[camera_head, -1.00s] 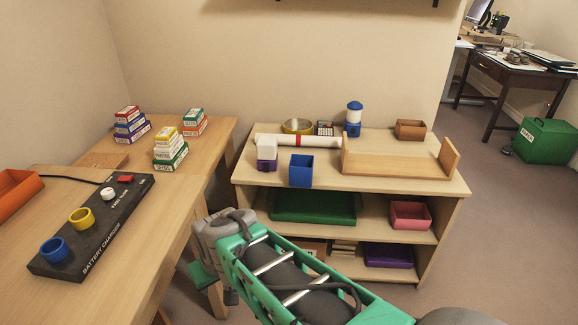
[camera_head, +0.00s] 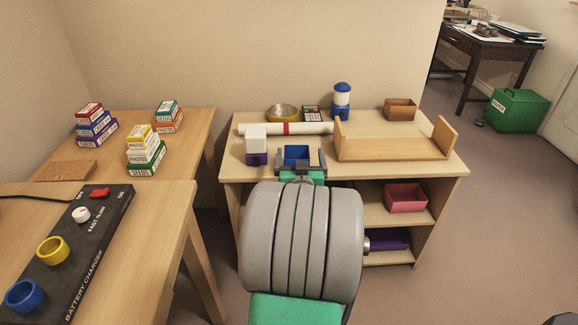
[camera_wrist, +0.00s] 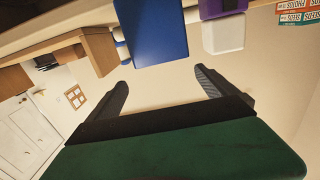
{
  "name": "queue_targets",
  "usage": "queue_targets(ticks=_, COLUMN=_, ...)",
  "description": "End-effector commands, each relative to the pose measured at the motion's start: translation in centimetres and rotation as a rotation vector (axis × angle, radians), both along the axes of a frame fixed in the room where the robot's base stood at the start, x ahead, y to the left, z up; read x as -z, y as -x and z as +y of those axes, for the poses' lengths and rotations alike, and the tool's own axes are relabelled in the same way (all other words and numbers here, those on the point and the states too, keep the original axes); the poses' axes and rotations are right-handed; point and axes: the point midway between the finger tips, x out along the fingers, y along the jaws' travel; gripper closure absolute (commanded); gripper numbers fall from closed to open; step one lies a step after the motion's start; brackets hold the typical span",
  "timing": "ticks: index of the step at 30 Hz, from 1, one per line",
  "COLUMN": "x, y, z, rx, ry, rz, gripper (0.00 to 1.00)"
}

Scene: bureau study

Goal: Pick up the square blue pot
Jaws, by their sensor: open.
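The square blue pot (camera_head: 297,154) stands on the top of the wooden shelf unit, near its front edge. My arm hides its lower part in the head view. In the wrist view the blue pot (camera_wrist: 152,30) shows large at the top, beyond the fingertips. My gripper (camera_head: 301,170) is in front of the pot, at the shelf's front edge. In the wrist view my gripper (camera_wrist: 162,78) has its two dark fingers wide apart with nothing between them. The pot looks a little ahead of the fingers, and I cannot tell the exact gap.
A white and purple box (camera_head: 257,146) stands close left of the pot. A wooden tray-like rack (camera_head: 392,147) is close on the right. A white roll with a red band (camera_head: 310,128) lies behind. The charger desk (camera_head: 150,230) stands at the left.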

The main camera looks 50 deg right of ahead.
Motion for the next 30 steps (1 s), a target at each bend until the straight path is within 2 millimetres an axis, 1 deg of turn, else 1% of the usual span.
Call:
queue_targets(ticks=1, x=0.7, y=0.0, z=0.0, rx=0.0, ry=0.007, rz=-0.004, gripper=0.04)
queue_targets(ticks=6, x=2.0, y=0.2, z=-0.2, rx=0.005, ry=0.013, rz=-0.008, gripper=0.04)
queue_targets(ticks=10, x=2.8, y=0.3, z=-0.3, rx=0.008, ry=0.017, rz=-0.011, gripper=0.04)
queue_targets(ticks=14, x=3.0, y=0.1, z=-0.4, rx=0.008, ry=0.021, rz=-0.013, gripper=0.04)
queue_targets(ticks=22, x=3.2, y=-2.3, z=-3.2, rx=0.007, ry=0.021, rz=-0.013, gripper=0.04)
queue_targets(ticks=27, x=3.2, y=-4.2, z=-5.5, rx=0.007, ry=0.02, rz=-0.014, gripper=0.04)
queue_targets(ticks=30, x=2.9, y=-4.7, z=-6.2, rx=0.008, ry=0.021, rz=-0.013, gripper=0.04)
